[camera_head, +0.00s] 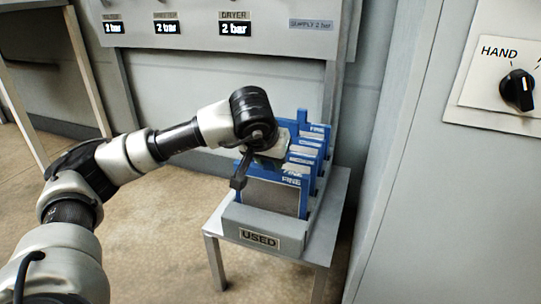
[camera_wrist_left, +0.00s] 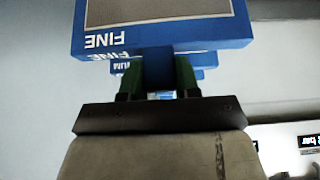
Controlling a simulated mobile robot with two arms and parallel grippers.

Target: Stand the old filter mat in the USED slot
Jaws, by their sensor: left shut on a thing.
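The old filter mat (camera_head: 270,197) has a blue frame, a grey face and a FINE label. It stands roughly upright at the front of the rack, behind the USED plate (camera_head: 259,239). Its lower edge is hidden behind the rack's front wall, so I cannot tell whether it is seated. In the left wrist view, my left gripper (camera_wrist_left: 160,80) is shut on the blue tab of the mat (camera_wrist_left: 185,42), between green finger pads. In the head view my left gripper (camera_head: 262,157) is over the mat's top edge, partly hidden by the wrist. My right gripper is not in view.
Several other blue-framed mats (camera_head: 318,131) stand close behind in the rack. The rack sits on a small grey table (camera_head: 343,190). A grey cabinet with a HAND knob (camera_head: 517,90) is at right. A panel with pressure displays (camera_head: 235,29) is behind. Floor at left is clear.

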